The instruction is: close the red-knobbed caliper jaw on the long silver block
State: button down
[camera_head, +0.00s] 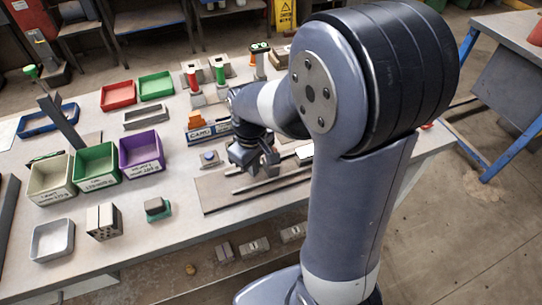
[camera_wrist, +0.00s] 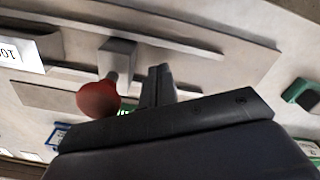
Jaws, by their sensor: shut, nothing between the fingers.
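In the wrist view, the red knob (camera_wrist: 98,101) sits on a short stem joined to a grey jaw block (camera_wrist: 118,58). A long silver-grey bar (camera_wrist: 160,42) runs just beyond the jaw block; I cannot tell whether they touch. My gripper (camera_wrist: 160,80) is shut and empty, its fingers just right of the knob and apart from the jaw block. In the head view, my gripper (camera_head: 268,165) is low over the caliper's flat plate (camera_head: 213,193). Long thin bars (camera_head: 268,184) lie on that plate. The red knob is hidden there by my arm.
Cream (camera_head: 50,184), green (camera_head: 97,172) and purple (camera_head: 142,158) bins stand left of the plate. Red and green handled fixtures stand behind. A dark block on a green base (camera_head: 157,208) is front left.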

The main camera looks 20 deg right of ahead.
jog(key=shift+d, duration=0.1)
dwell(0.3)
jog(key=shift+w+d, duration=0.15)
jog(key=shift+d, duration=1.9)
jog(key=shift+w+d, duration=0.15)
jog(key=shift+d, duration=1.9)
jog(key=shift+a, duration=0.15)
jog(key=shift+s+a+p, duration=0.1)
jog(key=shift+a+p, duration=0.2)
jog(key=shift+a, duration=0.6)
notch_tip(320, 180, up, 8)
jog(key=p, duration=0.6)
jog(key=shift+p, duration=0.35)
